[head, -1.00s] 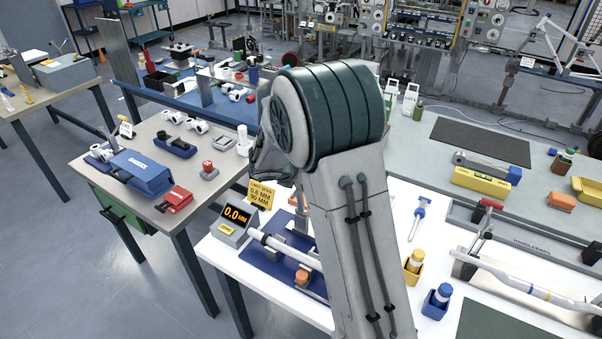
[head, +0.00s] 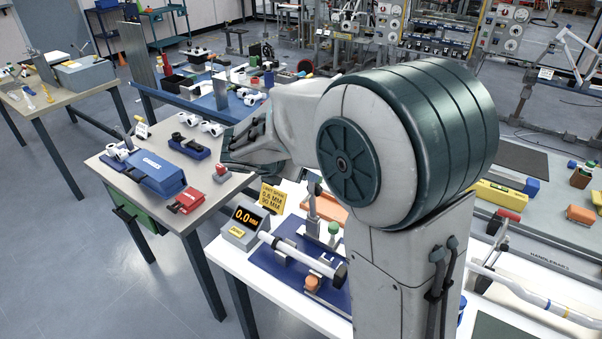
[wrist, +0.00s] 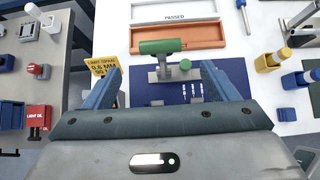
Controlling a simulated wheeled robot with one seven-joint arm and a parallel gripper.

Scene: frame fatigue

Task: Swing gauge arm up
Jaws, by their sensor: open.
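The gauge fixture has a blue base plate (head: 270,262) with a white tube (head: 290,251) lying across it. Its display (head: 247,216) reads 0.0 MM. A grey upright part (head: 313,207) and a green knob (head: 333,228) stand at its back. In the wrist view a grey lever piece with a green cylindrical handle (wrist: 160,46) and the green knob (wrist: 185,64) lie ahead, between the fingers' lines. My gripper (wrist: 160,78) is open and empty, apart from the handle. In the head view my gripper (head: 245,150) is partly hidden by my own arm.
A yellow limit sign (wrist: 103,66) stands left of the handle. Yellow (wrist: 270,60) and blue (wrist: 296,79) holders stand to the right. A beige table (head: 120,192) with a blue device is at left.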

